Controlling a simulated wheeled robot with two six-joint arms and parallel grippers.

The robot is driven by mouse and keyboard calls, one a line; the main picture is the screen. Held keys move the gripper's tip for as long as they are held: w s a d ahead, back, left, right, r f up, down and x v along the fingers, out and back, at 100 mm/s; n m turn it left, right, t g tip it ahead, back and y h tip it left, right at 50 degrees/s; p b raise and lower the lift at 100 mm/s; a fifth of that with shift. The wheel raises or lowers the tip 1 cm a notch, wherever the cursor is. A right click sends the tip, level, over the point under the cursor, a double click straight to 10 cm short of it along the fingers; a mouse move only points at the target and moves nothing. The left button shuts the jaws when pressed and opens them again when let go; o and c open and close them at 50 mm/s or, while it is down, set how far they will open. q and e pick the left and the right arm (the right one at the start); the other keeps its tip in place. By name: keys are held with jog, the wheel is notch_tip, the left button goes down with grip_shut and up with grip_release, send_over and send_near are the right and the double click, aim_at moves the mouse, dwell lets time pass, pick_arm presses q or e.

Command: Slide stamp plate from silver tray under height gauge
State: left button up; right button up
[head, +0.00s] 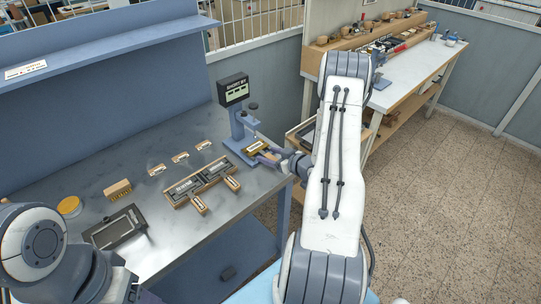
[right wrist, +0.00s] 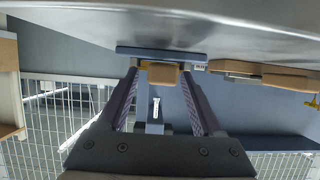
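The height gauge (head: 236,121) stands at the table's right end, with a dark display box (head: 233,90) on top and a blue base. A gold-edged stamp plate (head: 256,147) with a pale label lies on that base, beside the column. My right gripper (head: 273,157) reaches it from the right. In the right wrist view the plate (right wrist: 161,74) sits between the two spread fingertips (right wrist: 160,80), with what looks like a small gap at the left finger. A dark tray with a light rim (head: 117,229) lies at the table's front left. My left gripper is out of the frame.
Gold-edged labelled pieces (head: 199,182) lie mid-table. Several small label pieces (head: 180,157) lie behind them. A tan block (head: 117,190) and a yellow-topped round tub (head: 69,206) are at the left. A second workbench (head: 410,75) stands beyond. The metal table (head: 205,228) is clear along its front.

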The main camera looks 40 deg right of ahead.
jog(key=shift+s, duration=0.1)
jog(key=shift+s, duration=0.3)
jog(key=b+v, duration=0.2)
jog(key=v, duration=0.7)
jog(key=shift+s+r, duration=0.3)
